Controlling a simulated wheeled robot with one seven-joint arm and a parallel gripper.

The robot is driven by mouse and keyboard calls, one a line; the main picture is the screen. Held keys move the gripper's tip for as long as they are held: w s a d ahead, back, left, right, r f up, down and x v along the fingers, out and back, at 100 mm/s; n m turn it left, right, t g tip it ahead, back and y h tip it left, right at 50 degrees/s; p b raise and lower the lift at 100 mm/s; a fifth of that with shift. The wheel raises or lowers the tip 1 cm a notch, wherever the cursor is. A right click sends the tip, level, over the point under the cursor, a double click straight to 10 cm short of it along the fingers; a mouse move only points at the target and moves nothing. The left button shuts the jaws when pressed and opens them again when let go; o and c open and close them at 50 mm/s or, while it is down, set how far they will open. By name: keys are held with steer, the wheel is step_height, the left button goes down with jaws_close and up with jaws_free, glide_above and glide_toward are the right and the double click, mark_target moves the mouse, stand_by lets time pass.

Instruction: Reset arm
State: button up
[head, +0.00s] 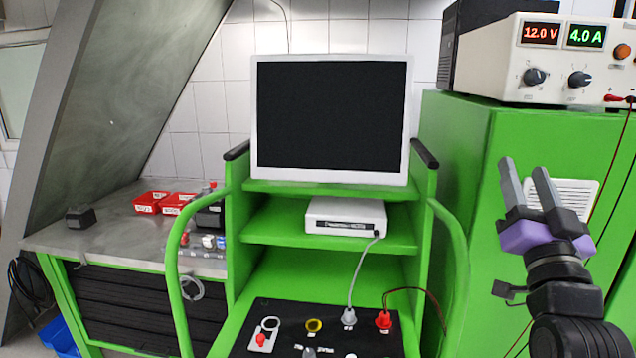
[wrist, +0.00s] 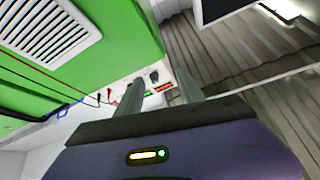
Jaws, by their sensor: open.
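My gripper (head: 529,180) is raised at the right of the head view, in front of the green cabinet (head: 460,180). Its two grey fingers point up and stand apart, with nothing between them. In the wrist view my gripper (wrist: 158,95) also shows its two fingers apart and empty, pointing toward the white power supply (wrist: 100,118). My gripper touches nothing that I can see.
The power supply (head: 500,60) sits on the cabinet, reading 12.0 V and 4.0 A, with red and black leads hanging down. A green trolley holds a dark monitor (head: 330,120), a white box (head: 345,216) and a black control panel (head: 270,316). Red bins (head: 150,203) stand on the left bench.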

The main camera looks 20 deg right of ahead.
steer(key=s+a+f+n+t+y+b, duration=0.1)
steer(key=s+a+f+n+y, duration=0.35)
steer(key=a+f, duration=0.55)
steer(key=s+a+f+n+y, duration=0.45)
steer(key=a+f, duration=0.35)
steer(key=f, duration=0.5)
steer(key=s+a+f+g+y+b, duration=0.1)
steer(key=s+a+f+g+y, duration=0.1)
steer(key=s+a+f, duration=0.3)
steer(key=s+a+f+n+g+y+b, duration=0.1)
steer(key=s+a+f+g+y, duration=0.1)
steer(key=s+a+f, duration=0.4)
steer(key=s+f+g, duration=0.1)
steer(key=s+f, duration=0.4)
steer(key=s, duration=0.3)
steer(key=shift+s+g+y, duration=0.15)
steer(key=shift+g+y, duration=0.25)
